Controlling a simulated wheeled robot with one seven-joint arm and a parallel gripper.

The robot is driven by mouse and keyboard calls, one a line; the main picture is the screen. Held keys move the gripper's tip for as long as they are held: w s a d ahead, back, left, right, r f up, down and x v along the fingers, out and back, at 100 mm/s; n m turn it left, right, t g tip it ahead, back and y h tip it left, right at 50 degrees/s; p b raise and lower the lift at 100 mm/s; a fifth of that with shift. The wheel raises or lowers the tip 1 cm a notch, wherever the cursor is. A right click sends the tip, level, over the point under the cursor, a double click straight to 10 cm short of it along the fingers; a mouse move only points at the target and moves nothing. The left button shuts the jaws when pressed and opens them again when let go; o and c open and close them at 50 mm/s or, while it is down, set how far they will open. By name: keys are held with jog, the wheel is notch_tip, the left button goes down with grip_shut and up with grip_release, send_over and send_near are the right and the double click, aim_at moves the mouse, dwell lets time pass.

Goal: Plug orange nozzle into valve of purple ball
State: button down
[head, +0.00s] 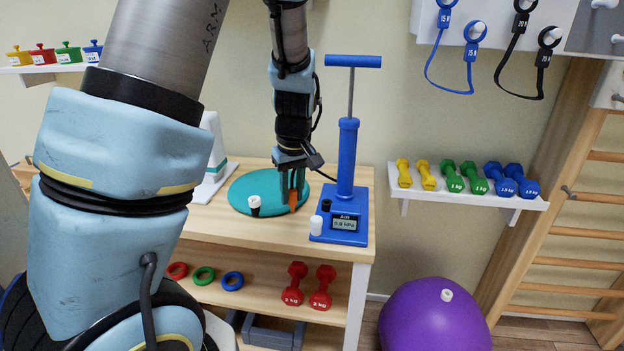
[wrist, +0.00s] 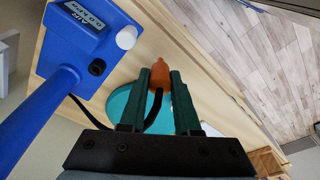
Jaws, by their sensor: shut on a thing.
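My gripper (head: 291,192) is pointing down over the right part of the teal disc on the table. Its green fingers are shut on the orange nozzle (head: 293,201); in the wrist view the nozzle (wrist: 160,73) sits between the fingertips (wrist: 160,82), its tip pointing away from the palm. A black hose (wrist: 154,113) runs from the nozzle between the fingers. The purple ball (head: 432,318) is on the floor at the lower right of the head view, cut off by the bottom edge. Its white valve (head: 447,295) faces up near the top. The ball is outside the wrist view.
The blue pump (head: 346,180) stands right of my gripper, its tall handle upright. The teal disc (head: 240,192) carries a small black-and-white piece (head: 254,205). The wooden table (head: 210,231) ends left of the ball. A dumbbell shelf (head: 465,197) and wall bars (head: 560,260) stand right.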

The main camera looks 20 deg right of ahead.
jog(key=a+f+m, duration=0.1)
jog(key=a+f, duration=0.7)
jog(key=a, duration=0.3)
jog(key=w+a+f+m, duration=0.1)
jog(key=a+f, duration=0.8)
jog(key=a, duration=0.2)
jog(key=shift+s+d, duration=0.15)
jog(key=shift+s, duration=0.1)
